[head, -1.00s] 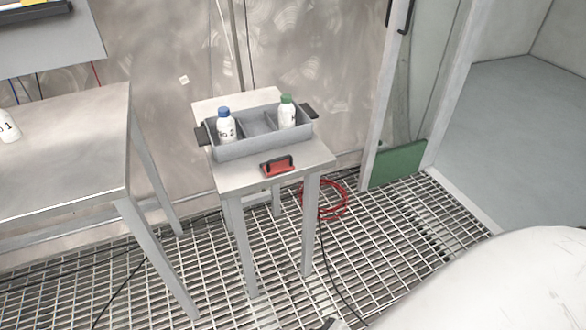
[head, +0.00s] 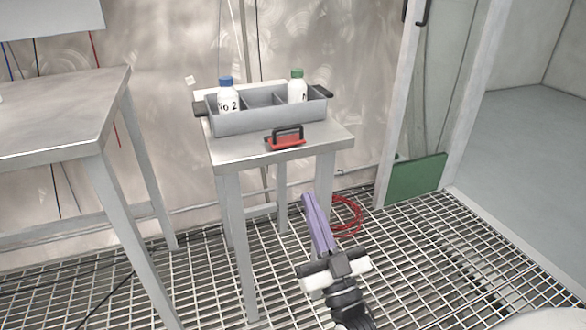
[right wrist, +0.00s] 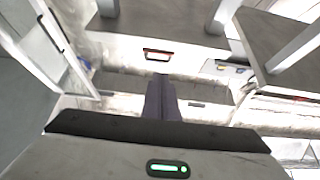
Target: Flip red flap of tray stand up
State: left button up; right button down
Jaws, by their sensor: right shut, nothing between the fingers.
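The tray stand (head: 228,158) is a small grey metal table. The red flap (head: 285,144), with a black handle, sits at its front edge; it also shows in the right wrist view (right wrist: 158,55). I cannot tell its exact angle. A grey tray (head: 262,123) on the stand holds a blue-capped bottle (head: 228,98) in its left compartment and a green-capped bottle (head: 297,88) in its right one. My right gripper (head: 308,198), with purple fingers, is shut and empty. It is in front of the stand, lower than the flap in the picture and apart from it. My left gripper is out of view.
A larger metal table (head: 60,115) stands at the left, with a gap between it and the stand. A red coiled hose (head: 350,215) lies on the grated floor (head: 420,250) behind my right gripper. A green panel (head: 415,178) and a door frame are at the right.

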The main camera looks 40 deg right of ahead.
aim_at(293, 144)
jog(key=shift+s+d+r+h, duration=0.1)
jog(key=shift+d+r+h, duration=0.1)
jog(key=shift+r+h, duration=0.1)
jog(key=b+x, duration=0.1)
jog(key=x, duration=1.1)
jog(key=shift+w+r+b, duration=0.15)
jog(key=shift+w+b, duration=0.05)
jog(key=shift+b, duration=0.2)
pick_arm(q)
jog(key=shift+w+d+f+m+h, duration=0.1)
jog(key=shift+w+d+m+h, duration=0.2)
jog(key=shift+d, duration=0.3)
pick_arm(e)
jog(key=shift+w+d+r, duration=0.15)
jog(key=shift+w+r, duration=0.25)
jog(key=shift+w, duration=0.15)
